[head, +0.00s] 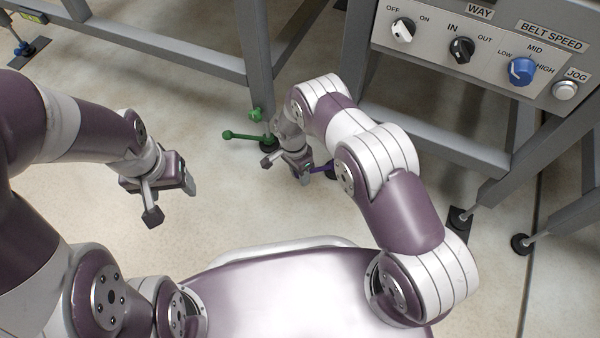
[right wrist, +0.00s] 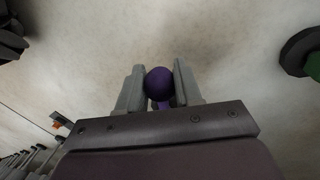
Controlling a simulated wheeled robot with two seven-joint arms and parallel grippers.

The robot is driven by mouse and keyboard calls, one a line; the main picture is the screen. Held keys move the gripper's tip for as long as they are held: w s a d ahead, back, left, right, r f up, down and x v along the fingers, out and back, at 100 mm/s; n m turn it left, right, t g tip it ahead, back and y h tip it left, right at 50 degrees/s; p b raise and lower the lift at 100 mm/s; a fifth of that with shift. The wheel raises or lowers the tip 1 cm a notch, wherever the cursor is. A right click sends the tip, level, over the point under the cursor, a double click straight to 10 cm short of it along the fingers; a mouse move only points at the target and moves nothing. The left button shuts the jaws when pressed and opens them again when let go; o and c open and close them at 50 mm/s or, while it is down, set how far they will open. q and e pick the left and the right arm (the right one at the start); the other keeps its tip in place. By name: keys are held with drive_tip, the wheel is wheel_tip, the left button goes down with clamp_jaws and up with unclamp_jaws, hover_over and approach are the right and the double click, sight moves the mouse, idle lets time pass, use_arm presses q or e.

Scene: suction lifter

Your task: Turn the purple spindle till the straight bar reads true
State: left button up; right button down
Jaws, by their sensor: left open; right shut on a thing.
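The purple spindle shows in the head view as a short purple bar (head: 322,168) low by the floor, partly hidden behind my right arm. In the right wrist view its round purple knob (right wrist: 159,82) sits between the two grey fingers of my right gripper (right wrist: 158,74), which is shut on it. In the head view my right gripper (head: 288,167) is low beside the frame leg. My left gripper (head: 171,201) is open and empty above the floor at the left. I cannot make out the straight bar in either view.
A green spindle (head: 240,136) with a ball end is on the leg foot just left of my right gripper. A control panel (head: 480,55) with knobs is at the upper right. Grey frame legs (head: 255,70) stand behind. The floor (head: 235,205) between my arms is clear.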

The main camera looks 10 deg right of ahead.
drive_tip(key=c, duration=0.8)
unclamp_jaws()
drive_tip(key=r+p, duration=0.2)
drive_tip(key=r, duration=0.2)
drive_tip(key=w+a+r+p, duration=0.1)
drive_tip(key=r+p, duration=0.2)
drive_tip(key=r, duration=0.1)
drive_tip(key=w+r+p, duration=0.1)
drive_tip(key=r+p, duration=0.1)
drive_tip(key=r, duration=0.2)
drive_tip(key=shift+a+r, duration=0.15)
drive_tip(key=shift+r, duration=0.05)
